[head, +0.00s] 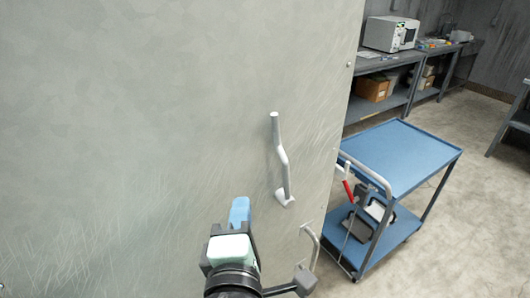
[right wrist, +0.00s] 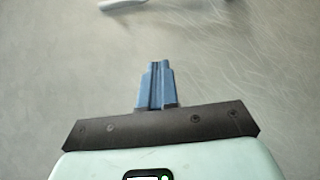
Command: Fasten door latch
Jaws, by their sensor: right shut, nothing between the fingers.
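A large pale grey door (head: 170,100) fills the left and middle of the head view. A white, bent lever-like handle (head: 282,165), which may be the latch, stands roughly upright near the door's right edge. My right gripper (head: 240,208) has blue fingers and is below and left of the handle, apart from it. In the right wrist view its fingers (right wrist: 158,82) are together and empty, facing the scratched door surface (right wrist: 60,65). A white end of a fitting (right wrist: 120,3) shows at the top there. My left gripper is not in view.
A curved grey handle (head: 312,243) sits low by the door's right edge, near a grey block. A blue cart (head: 405,150) stands close to the right, with a red-handled tool (head: 348,190). Benches (head: 372,134) line the back. Open floor lies right of the cart.

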